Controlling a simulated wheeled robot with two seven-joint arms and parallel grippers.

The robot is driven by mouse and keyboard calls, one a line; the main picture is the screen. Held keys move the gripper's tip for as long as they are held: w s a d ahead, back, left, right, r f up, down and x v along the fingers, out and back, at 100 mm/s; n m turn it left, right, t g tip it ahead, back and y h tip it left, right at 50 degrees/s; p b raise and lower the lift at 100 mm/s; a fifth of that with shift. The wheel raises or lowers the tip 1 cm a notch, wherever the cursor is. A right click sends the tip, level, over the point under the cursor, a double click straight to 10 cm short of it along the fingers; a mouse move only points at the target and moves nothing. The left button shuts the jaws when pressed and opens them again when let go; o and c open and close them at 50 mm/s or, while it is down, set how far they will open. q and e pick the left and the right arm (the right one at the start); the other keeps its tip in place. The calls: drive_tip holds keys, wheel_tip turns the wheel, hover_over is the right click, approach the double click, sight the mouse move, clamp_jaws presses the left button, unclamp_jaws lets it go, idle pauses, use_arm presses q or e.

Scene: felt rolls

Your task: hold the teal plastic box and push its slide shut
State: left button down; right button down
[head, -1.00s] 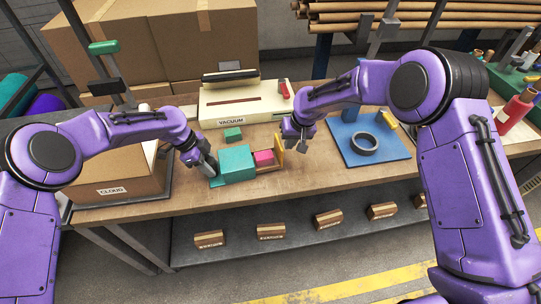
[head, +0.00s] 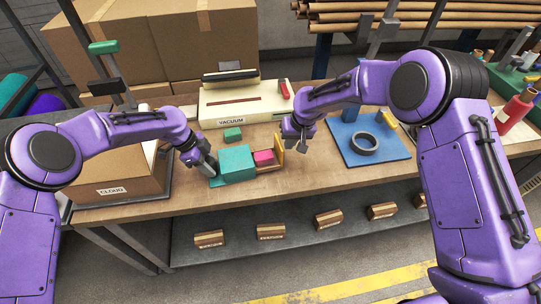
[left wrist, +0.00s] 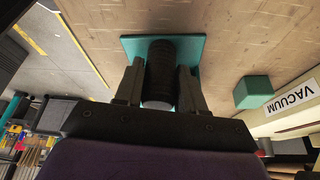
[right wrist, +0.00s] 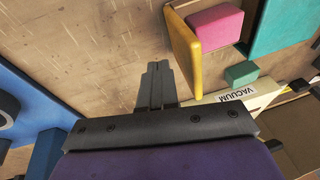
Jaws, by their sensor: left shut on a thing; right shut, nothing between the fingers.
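The teal plastic box (head: 237,163) lies on the workbench, its slide drawn out to the right. A pink block (head: 263,157) sits on the slide, which ends in an upright yellow plate (head: 279,143). My left gripper (head: 210,166) is shut on a dark ribbed grip, which stands on the teal base plate (left wrist: 190,45) at the box's left end. My right gripper (right wrist: 158,68) is shut and empty, just right of the yellow plate in the head view. In the right wrist view the yellow plate (right wrist: 183,48) is beside the fingertips, seemingly with a small gap.
A small green block (head: 232,134) lies behind the box, before the cream vacuum unit (head: 240,103). A blue board (head: 370,152) with a dark ring (head: 364,144) lies to the right. A cardboard carton (head: 115,185) stands at the left. The bench's front edge is close.

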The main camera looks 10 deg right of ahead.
use_arm(q)
drive_tip(key=shift+f, duration=0.1)
use_arm(e)
drive_tip(key=shift+s+a, duration=0.15)
drive_tip(key=shift+a, duration=1.5)
drive_tip(key=shift+s+a, duration=0.15)
drive_tip(key=shift+a, duration=1.45)
drive_tip(key=shift+s+a, duration=0.15)
drive_tip(key=shift+a, duration=1.5)
drive_tip(key=shift+d, duration=0.1)
drive_tip(key=shift+r, duration=0.1)
drive_tip(key=shift+r, duration=1.7)
drive_tip(key=r, duration=0.1)
drive_tip(key=d+r, duration=0.1)
drive_tip(key=r, duration=0.1)
drive_tip(key=shift+d+r, duration=0.1)
drive_tip(key=shift+r, duration=0.1)
